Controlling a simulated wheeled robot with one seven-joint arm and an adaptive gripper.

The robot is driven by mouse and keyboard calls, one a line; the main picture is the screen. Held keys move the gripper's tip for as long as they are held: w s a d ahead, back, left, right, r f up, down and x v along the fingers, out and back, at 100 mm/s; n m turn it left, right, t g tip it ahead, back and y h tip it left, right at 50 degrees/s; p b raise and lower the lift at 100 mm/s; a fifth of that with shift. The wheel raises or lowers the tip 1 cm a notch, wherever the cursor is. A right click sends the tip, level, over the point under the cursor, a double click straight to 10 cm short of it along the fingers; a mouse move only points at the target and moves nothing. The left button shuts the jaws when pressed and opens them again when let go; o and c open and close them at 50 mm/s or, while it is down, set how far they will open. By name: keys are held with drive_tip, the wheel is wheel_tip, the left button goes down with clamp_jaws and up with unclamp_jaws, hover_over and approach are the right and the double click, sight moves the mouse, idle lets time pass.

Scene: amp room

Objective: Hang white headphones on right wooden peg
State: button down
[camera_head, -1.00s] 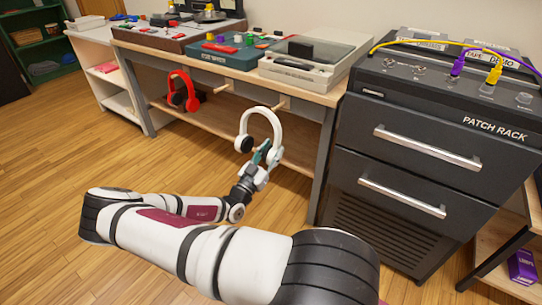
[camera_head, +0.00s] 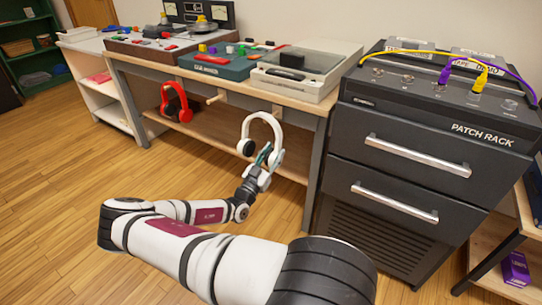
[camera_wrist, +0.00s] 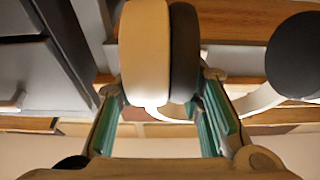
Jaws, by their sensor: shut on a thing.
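The white headphones (camera_head: 247,130) are held upright with the band on top, in front of the bench's open underside. My gripper (camera_head: 262,158) is shut on their right ear cup. In the wrist view my gripper (camera_wrist: 160,105) has its teal fingers on either side of the white ear cup (camera_wrist: 145,45) and its dark pad; the other dark pad (camera_wrist: 295,55) shows at right. The right wooden peg (camera_head: 277,110) juts from the bench front, just right of the band's top in the head view. Whether the band touches it, I cannot tell.
Red headphones (camera_head: 176,103) hang under the bench at left, and an empty peg (camera_head: 215,98) juts out between the two headphones. The black patch rack (camera_head: 420,150) stands close on the right. Audio gear (camera_head: 215,66) covers the bench top. The floor at left is clear.

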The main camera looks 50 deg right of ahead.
drive_tip(key=shift+w+d, duration=0.1)
drive_tip(key=shift+d, duration=1.55)
drive_tip(key=shift+d+f+b, duration=0.6)
drive_tip(key=shift+d+b, duration=0.1)
drive_tip(key=shift+b, duration=0.25)
drive_tip(key=c, duration=1)
unclamp_jaws()
drive_tip(key=v, duration=1.2)
